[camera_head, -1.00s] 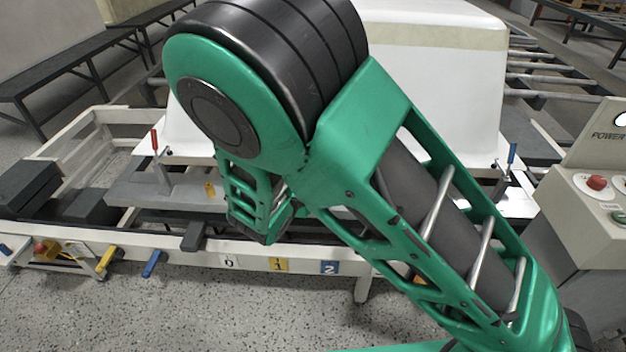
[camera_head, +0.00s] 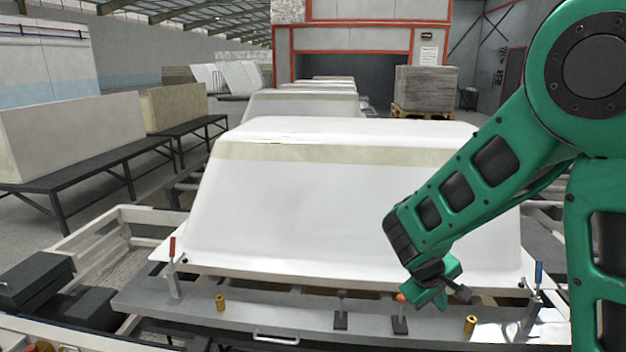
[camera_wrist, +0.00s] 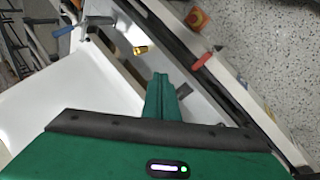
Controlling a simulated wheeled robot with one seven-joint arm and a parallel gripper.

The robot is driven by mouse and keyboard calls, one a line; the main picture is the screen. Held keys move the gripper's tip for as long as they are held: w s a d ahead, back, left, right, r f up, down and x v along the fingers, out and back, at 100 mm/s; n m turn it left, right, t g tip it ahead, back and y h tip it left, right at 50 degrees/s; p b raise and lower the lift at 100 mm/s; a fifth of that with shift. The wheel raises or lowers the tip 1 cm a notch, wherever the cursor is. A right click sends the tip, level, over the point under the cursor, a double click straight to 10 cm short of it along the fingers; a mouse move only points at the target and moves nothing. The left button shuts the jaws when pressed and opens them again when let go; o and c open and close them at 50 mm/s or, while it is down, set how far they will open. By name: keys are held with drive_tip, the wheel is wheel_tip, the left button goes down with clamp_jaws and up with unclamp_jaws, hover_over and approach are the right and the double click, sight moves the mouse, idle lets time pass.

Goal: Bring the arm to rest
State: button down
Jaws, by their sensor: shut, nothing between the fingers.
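My green arm reaches in from the right in the head view. My gripper (camera_head: 426,296) hangs low in front of the white bathtub shell (camera_head: 300,205), over the grey front plate of its fixture (camera_head: 190,300). In the wrist view the green fingers of my gripper (camera_wrist: 163,95) are together with nothing between them. The white shell also shows in the wrist view (camera_wrist: 60,95), to the left of the fingers. Whether the gripper touches the plate or the knobs near it cannot be told.
A red-handled clamp (camera_head: 173,265) and a blue-handled clamp (camera_head: 537,285) stand at the plate's ends. A black bench (camera_head: 110,165) is at left. More shells (camera_head: 300,103) line up behind.

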drive_tip(key=s+d+r+m+g+y, duration=0.1)
drive_tip(key=s+d+r+m+g, duration=0.15)
drive_tip(key=s+d, duration=0.3)
drive_tip(key=s+d+r+m+g+y, duration=0.1)
drive_tip(key=s+d+r+m+y, duration=0.2)
drive_tip(key=s, duration=0.4)
drive_tip(key=s+d+r+m+y, duration=0.1)
drive_tip(key=s+r+m, duration=0.1)
drive_tip(key=s, duration=0.6)
drive_tip(key=s+d+r+m, duration=0.1)
drive_tip(key=s+r+m, duration=0.1)
drive_tip(key=s, duration=0.6)
drive_tip(key=shift+m+y, duration=0.4)
drive_tip(key=shift+m, duration=0.35)
drive_tip(key=shift+s+d+r, duration=0.1)
